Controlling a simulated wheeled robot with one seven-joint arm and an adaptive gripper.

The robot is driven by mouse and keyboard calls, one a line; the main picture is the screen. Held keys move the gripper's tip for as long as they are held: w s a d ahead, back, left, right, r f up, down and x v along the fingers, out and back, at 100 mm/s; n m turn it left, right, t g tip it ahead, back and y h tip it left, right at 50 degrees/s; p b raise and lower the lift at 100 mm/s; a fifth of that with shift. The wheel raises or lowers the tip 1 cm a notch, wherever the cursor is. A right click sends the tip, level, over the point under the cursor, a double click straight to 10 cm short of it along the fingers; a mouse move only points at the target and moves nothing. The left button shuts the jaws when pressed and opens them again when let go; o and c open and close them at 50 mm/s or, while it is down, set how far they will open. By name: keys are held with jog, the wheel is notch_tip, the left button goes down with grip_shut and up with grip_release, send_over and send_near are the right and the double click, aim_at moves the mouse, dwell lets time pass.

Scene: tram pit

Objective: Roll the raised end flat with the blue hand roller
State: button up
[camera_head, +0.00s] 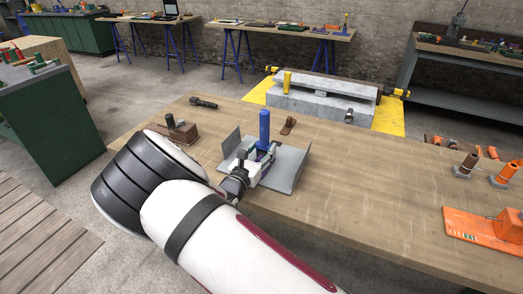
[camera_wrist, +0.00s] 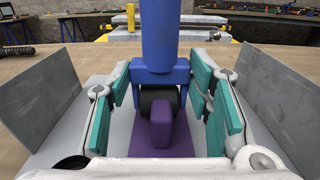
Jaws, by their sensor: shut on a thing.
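The blue hand roller (camera_head: 264,128) stands upright over a grey tray (camera_head: 289,168) on the wooden bench. In the wrist view, its blue handle and fork (camera_wrist: 158,40) rise between my fingers, with a dark roller (camera_wrist: 157,101) in the fork. My gripper (camera_wrist: 163,88) is shut on the roller, its teal pads at either side of the fork. A purple piece (camera_wrist: 150,140) lies below and in front of the dark roller, with a block-like part standing up. Whether the roller touches it is hidden. In the head view my gripper (camera_head: 260,160) hides most of it.
The tray has raised grey side plates (camera_wrist: 275,90). A black torch-like tool (camera_head: 204,102), a brown wooden piece (camera_head: 288,125) and a brown block (camera_head: 178,133) lie nearby. An orange base (camera_head: 480,228) sits at the right. The bench between is clear.

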jog(key=shift+f, duration=0.25)
jog(key=shift+b+x, duration=0.35)
jog(key=shift+x, duration=0.55)
jog(key=shift+b+x, duration=0.9)
jog(key=shift+x, duration=1.45)
jog(key=shift+f, duration=0.1)
notch_tip(320, 180, up, 7)
jog(key=p, duration=0.3)
